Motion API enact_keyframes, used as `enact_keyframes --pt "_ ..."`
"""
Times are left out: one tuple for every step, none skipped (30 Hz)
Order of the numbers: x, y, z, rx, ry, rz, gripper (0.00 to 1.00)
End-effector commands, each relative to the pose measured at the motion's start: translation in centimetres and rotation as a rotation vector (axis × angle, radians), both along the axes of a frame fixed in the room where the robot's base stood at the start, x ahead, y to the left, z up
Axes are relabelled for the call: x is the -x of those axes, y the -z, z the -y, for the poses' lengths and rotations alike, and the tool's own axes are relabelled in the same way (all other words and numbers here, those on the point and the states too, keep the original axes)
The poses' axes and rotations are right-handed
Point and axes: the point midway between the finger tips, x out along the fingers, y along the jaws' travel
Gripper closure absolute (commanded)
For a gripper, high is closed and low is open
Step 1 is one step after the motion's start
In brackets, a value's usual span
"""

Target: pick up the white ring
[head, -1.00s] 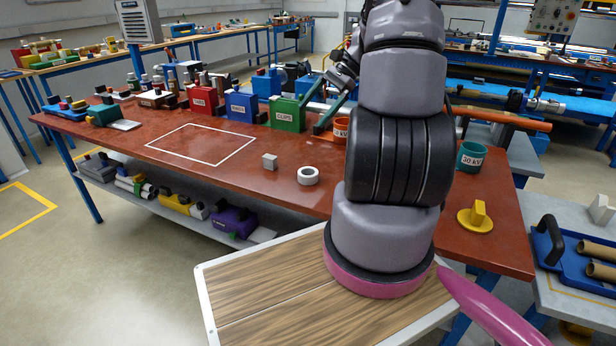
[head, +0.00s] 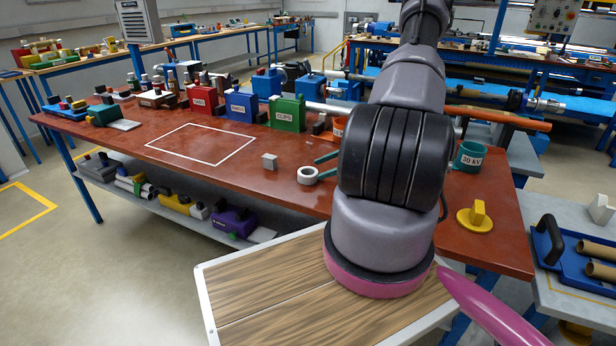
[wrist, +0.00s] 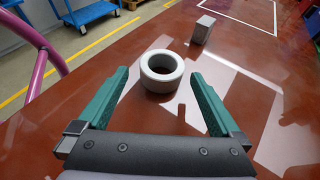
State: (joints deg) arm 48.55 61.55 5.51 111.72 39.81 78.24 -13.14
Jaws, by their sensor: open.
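The white ring (head: 307,175) lies flat on the red-brown bench top (head: 270,190), near its front edge. In the wrist view the ring (wrist: 162,72) is just ahead of my gripper (wrist: 160,78), about midway between the lines of its two green fingers. My gripper is open and empty, and its fingertips lie close to the near side of the ring. In the head view my green fingertips (head: 323,165) show at the ring's right side; the rest of the gripper is hidden behind my arm.
A small grey block (head: 269,161) stands left of the ring, also in the wrist view (wrist: 202,29). Red, blue and green bins (head: 287,114) line the back. A teal cup (head: 469,156) and yellow piece (head: 475,216) are at right. The white-outlined area (head: 203,144) is empty.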

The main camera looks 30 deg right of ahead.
Motion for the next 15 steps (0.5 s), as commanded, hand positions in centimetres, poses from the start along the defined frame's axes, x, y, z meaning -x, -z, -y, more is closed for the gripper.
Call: enact_keyframes --pt "-0.1 0.1 -0.3 0.000 0.000 0.000 0.00" --pt "-0.2 0.2 -0.5 0.000 0.000 0.000 0.00" --pt "-0.3 0.3 -0.7 0.000 -0.001 0.000 0.00" --pt "-0.4 0.4 -0.9 0.001 -0.002 -0.001 0.00" --pt "-0.6 0.5 -1.2 0.001 -0.003 -0.001 0.00" --pt "-0.8 0.8 -1.7 0.000 -0.002 -0.001 0.00" --pt "-1.0 1.0 -2.1 -0.002 -0.002 -0.002 0.00" --pt "-1.2 1.2 -2.5 -0.001 -0.004 -0.001 0.00" --pt "-1.5 1.4 -3.1 -0.001 -0.004 -0.001 0.00" --pt "-1.7 1.6 -3.4 0.000 -0.003 -0.001 0.00" --pt "-1.8 1.7 -3.8 -0.001 -0.003 -0.001 0.00" --pt "-2.0 1.9 -4.1 -0.001 -0.001 -0.002 0.00" --pt "-2.1 2.0 -4.3 0.000 -0.001 -0.002 0.00" --pt "-2.1 2.1 -4.5 0.000 -0.001 -0.002 0.00" --pt "-2.2 2.2 -4.7 0.001 -0.002 -0.001 0.00"
